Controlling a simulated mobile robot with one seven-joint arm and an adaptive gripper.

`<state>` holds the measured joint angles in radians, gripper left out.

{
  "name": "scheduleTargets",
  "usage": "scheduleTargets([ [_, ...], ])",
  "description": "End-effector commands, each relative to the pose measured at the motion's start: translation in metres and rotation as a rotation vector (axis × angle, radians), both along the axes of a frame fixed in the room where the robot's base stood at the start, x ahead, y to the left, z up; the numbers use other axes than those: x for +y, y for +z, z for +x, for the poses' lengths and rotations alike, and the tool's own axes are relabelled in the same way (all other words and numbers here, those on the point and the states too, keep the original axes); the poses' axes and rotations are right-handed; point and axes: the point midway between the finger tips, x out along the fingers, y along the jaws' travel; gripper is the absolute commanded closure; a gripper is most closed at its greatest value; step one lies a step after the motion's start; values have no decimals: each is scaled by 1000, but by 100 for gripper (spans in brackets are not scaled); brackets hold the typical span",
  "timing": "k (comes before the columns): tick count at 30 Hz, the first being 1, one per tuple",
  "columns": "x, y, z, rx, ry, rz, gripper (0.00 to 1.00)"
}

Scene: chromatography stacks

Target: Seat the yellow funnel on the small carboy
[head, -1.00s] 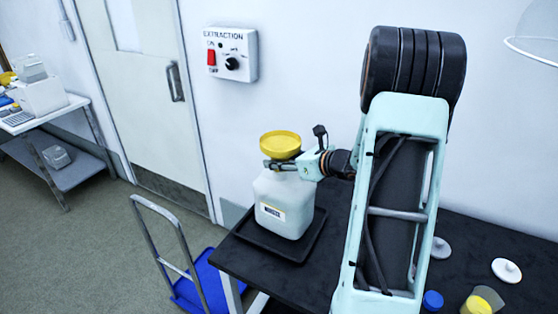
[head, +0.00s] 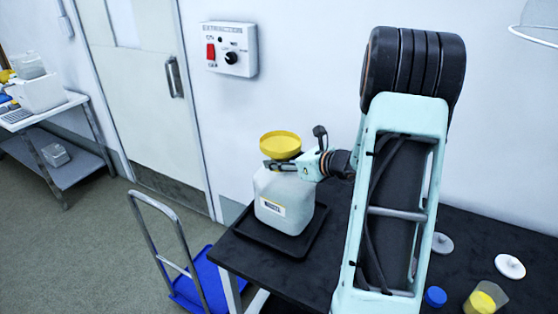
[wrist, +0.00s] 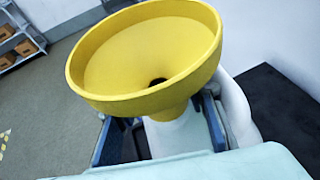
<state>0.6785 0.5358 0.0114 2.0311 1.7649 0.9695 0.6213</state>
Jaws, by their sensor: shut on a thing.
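The yellow funnel (head: 280,145) is upright over the neck of the small carboy (head: 284,198), a white jug with a label on its front. My gripper (head: 282,166) is shut on the funnel just below its wide cone. In the wrist view the funnel (wrist: 145,60) fills the upper middle, and my gripper's fingers (wrist: 160,140) flank its lower part. White carboy surface (wrist: 236,105) shows behind and below it. The funnel's stem and the carboy's mouth are hidden, so I cannot tell whether the funnel rests on the carboy.
The carboy stands in a black tray (head: 262,238) at the left end of the dark bench. White lids (head: 510,266), a blue cap (head: 435,297) and a yellow-filled beaker (head: 480,301) lie to the right. A blue trolley (head: 211,281) stands below left. An extraction switch box (head: 231,49) hangs on the wall.

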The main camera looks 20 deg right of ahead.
Motion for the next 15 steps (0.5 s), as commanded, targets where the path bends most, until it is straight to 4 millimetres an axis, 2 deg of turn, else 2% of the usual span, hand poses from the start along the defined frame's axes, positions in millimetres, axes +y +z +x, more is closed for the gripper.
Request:
scheduleTargets([
  [15, 0, -10, 0, -1, 0, 0, 88],
])
